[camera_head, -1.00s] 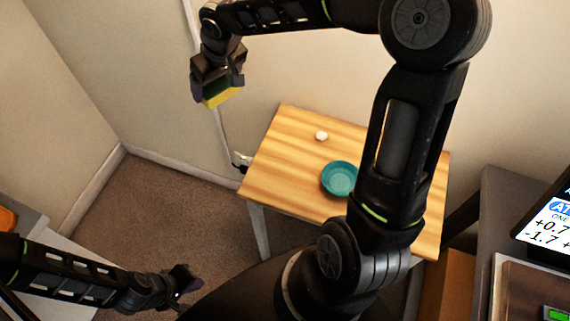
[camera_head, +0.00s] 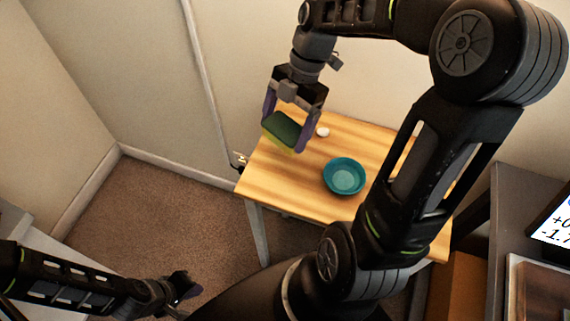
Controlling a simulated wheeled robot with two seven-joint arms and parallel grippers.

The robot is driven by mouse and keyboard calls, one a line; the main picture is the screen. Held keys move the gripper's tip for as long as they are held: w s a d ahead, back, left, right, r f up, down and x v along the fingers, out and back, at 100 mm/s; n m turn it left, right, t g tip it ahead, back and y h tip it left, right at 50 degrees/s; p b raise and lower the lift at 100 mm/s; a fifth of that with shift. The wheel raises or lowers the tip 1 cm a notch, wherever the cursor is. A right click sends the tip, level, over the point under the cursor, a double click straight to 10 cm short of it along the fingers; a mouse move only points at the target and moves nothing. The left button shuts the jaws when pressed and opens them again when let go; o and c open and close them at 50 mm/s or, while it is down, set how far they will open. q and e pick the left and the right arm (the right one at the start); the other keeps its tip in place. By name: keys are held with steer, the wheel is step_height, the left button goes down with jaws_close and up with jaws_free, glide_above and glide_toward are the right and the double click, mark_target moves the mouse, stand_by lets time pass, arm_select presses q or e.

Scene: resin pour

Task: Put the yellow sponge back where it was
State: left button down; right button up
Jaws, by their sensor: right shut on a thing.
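The yellow sponge (camera_head: 284,133) has a dark green top layer, and its yellow layer shows along the lower edge. My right gripper (camera_head: 285,130) is shut on the sponge and holds it over the left part of the wooden table (camera_head: 275,180). I cannot tell how high above the table top it is. My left gripper (camera_head: 186,287) is low at the bottom left, away from the table. Its fingers are dark and small, so I cannot tell whether they are open or shut.
A teal bowl (camera_head: 344,177) stands on the table, right of the sponge. A small white round object (camera_head: 323,132) lies just right of the gripper. The table's left front is bare. A wall is behind it. A grey desk with a screen (camera_head: 556,222) is at the right.

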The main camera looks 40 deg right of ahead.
steer(key=shift+s, duration=0.15)
steer(key=shift+f, duration=3.1)
steer(key=shift+f+p, duration=0.3)
steer(key=shift+f, duration=1.55)
steer(key=shift+f, duration=0.1)
steer(key=o, duration=1.2)
steer(key=shift+c, duration=0.2)
